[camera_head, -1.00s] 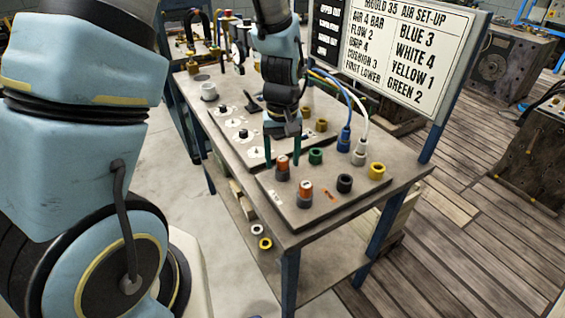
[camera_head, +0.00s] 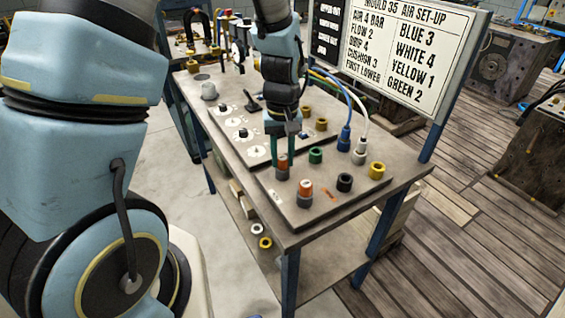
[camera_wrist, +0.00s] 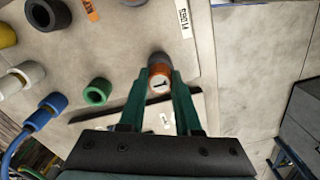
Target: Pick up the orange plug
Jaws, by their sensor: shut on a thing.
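My gripper (camera_head: 282,150) has its two green fingers on either side of an orange plug (camera_head: 283,162), shut on it. The plug is upright on the grey board (camera_head: 262,181), with a dark grey collar at its base. In the wrist view the same orange plug (camera_wrist: 159,76) shows between the fingertips of my gripper (camera_wrist: 162,84), with a white marked top. I cannot tell whether it has lifted from the collar. A second orange plug (camera_head: 305,188) stands nearer the front, also in a grey collar.
Close by are a green ring (camera_head: 316,155), a black ring (camera_head: 344,183) and a yellow ring (camera_head: 376,170). A blue connector (camera_head: 344,140) and a white connector (camera_head: 359,155) have hoses rising behind. A sign board (camera_head: 405,50) stands along the table's far side.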

